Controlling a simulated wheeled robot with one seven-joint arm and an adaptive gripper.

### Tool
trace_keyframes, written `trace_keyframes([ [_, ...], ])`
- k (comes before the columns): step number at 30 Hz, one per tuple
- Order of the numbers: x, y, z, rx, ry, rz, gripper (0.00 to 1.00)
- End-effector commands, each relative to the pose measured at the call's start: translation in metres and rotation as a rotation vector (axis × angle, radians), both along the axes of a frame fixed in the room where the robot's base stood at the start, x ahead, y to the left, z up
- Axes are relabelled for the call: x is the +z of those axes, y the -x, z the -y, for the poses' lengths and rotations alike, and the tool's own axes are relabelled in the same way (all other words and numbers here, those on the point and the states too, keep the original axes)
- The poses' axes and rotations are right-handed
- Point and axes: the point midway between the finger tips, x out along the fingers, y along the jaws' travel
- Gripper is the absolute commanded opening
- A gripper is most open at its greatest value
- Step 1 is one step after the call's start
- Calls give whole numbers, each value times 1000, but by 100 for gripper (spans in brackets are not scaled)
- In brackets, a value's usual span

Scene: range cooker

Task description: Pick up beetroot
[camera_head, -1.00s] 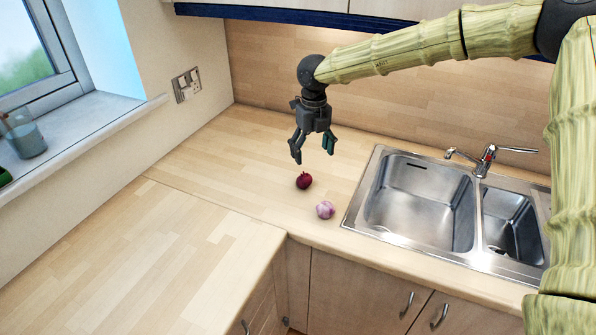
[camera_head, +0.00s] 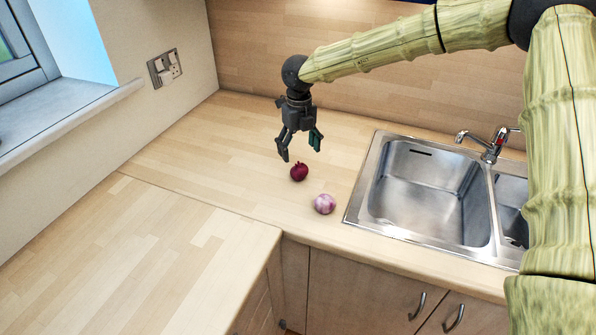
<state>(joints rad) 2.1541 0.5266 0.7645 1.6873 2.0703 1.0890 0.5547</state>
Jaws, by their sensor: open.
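The beetroot (camera_head: 299,172) is a small, dark red round thing with a short pointed top. It rests on the wooden worktop, left of the sink. My gripper (camera_head: 300,153) points down with its fingers spread open and nothing between them. The fingertips appear just above and behind the beetroot in the picture, apart from it; the exact height gap is hard to tell.
A pale purple and white bulb (camera_head: 324,204) lies close to the beetroot, in front and to the right. The steel sink (camera_head: 425,195) with its tap (camera_head: 490,145) is on the right. The worktop (camera_head: 150,225) on the left is clear. A wall socket (camera_head: 165,68) is at the left.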

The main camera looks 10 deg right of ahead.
Motion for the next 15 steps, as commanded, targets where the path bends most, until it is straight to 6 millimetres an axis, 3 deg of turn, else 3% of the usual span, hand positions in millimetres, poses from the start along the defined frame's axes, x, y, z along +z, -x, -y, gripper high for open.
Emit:
trace_keyframes([
  [15, -54, 3, 0, -2, 0, -4, 78],
])
